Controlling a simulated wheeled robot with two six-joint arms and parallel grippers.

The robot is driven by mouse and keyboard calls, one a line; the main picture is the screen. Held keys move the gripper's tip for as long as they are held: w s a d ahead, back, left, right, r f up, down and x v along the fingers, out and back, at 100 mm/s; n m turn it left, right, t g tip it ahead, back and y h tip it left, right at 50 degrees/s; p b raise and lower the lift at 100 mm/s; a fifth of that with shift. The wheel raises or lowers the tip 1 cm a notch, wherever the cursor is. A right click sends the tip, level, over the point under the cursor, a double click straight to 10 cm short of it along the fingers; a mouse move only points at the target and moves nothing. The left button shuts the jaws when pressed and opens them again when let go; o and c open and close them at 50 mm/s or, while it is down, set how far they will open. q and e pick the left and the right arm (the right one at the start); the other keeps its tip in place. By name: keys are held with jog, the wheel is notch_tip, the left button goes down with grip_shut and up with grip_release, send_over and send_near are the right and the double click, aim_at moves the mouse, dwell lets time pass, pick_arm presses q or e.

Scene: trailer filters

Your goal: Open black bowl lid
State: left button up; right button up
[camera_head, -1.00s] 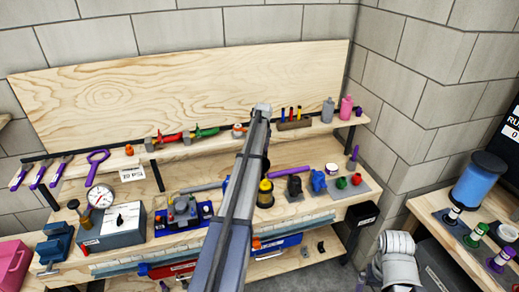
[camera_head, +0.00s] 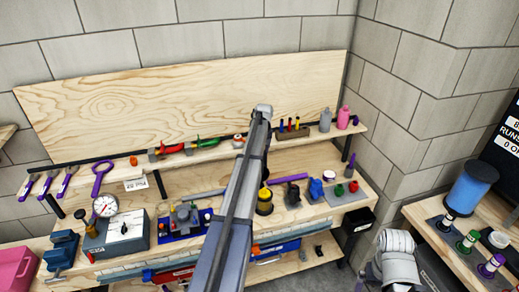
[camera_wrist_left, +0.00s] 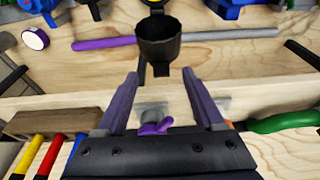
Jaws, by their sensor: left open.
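I cannot make out a separate lid. My left gripper (camera_wrist_left: 158,82) is open, its two purple-grey fingers apart with nothing between the tips. In the head view my arm hides this gripper. My right gripper is not in view.
A purple and grey rod (camera_wrist_left: 178,40) lies across the bench near the cup. A shelf (camera_head: 210,155) holds pliers, screwdrivers and bottles (camera_head: 343,117). A blue-based device (camera_head: 184,221) and a gauge (camera_head: 106,206) stand left. A second table (camera_head: 428,210) is at right.

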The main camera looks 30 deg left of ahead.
pick_arm(q)
jog(key=shift+p+v, duration=0.35)
jog(key=shift+v, duration=0.4)
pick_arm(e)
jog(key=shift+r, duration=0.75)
